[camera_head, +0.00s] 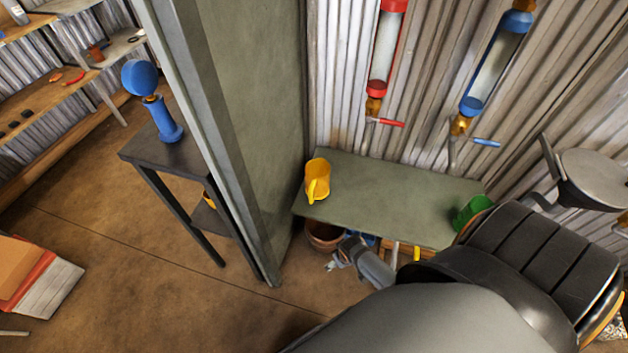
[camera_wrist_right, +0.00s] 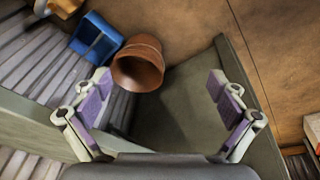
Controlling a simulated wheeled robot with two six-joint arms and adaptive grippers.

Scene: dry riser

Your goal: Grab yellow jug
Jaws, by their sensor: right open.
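A yellow jug (camera_head: 317,178) stands upright on the left end of a grey-green bench (camera_head: 390,205), close to the partition panel. Its handle faces the front. My right gripper (camera_head: 340,259) is below and in front of the bench's front edge, apart from the jug. In the right wrist view my right gripper (camera_wrist_right: 160,85) is open with nothing between its fingers, and the jug does not show there. My left gripper is not in view.
A terracotta pot (camera_head: 323,235) stands low under the bench's left end; it also shows in the wrist view (camera_wrist_right: 138,65) beside a blue item (camera_wrist_right: 95,40). The tall partition panel (camera_head: 258,100) borders the bench's left. A green jug (camera_head: 472,212) stands at its right end.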

